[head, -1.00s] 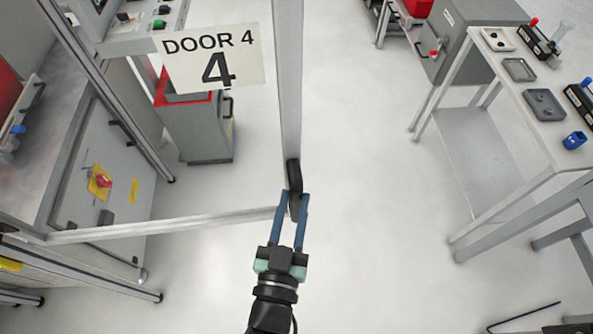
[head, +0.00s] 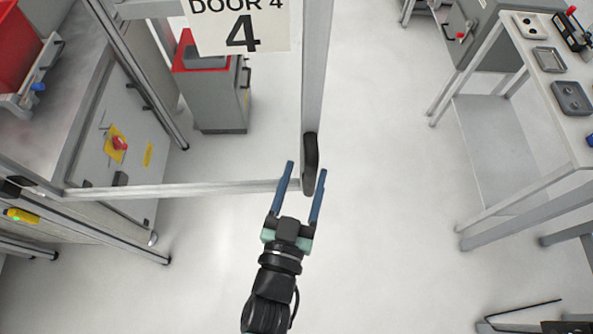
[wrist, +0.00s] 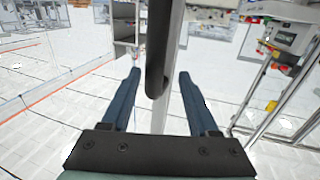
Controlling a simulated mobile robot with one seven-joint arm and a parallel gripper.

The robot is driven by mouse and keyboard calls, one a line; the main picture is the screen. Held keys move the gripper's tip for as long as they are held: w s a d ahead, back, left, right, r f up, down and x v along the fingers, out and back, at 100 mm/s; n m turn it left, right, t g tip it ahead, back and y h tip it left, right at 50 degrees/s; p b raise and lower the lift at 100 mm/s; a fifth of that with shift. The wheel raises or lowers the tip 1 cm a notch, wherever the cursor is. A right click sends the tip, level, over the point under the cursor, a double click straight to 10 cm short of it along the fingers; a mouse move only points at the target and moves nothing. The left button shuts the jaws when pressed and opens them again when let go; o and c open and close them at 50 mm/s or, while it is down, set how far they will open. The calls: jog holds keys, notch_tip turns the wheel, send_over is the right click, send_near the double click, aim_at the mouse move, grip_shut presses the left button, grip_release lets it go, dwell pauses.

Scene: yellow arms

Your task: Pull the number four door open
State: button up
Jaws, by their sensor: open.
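The number four door is a framed clear panel with a white "DOOR 4" sign (head: 240,27). Its upright edge bar (head: 317,70) and bottom rail (head: 190,189) show in the head view. Open floor lies to the right of the bar, and no post is seen touching it there. The black handle (head: 310,163) sits low on the bar. My gripper (head: 305,172) is open, with its blue fingers spread near the handle. In the wrist view the handle (wrist: 156,70) appears between the two fingers (wrist: 160,78), apart from both. The depth between them is hard to judge.
A grey cabinet with a red top (head: 212,95) stands behind the panel. A grey machine side with a red knob (head: 120,143) is at left. A bench with trays (head: 550,85) stands at right. The floor (head: 400,200) between is clear.

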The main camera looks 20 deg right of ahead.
jog(key=b+v, duration=0.3)
jog(key=v, duration=1)
jog(key=shift+b, duration=0.4)
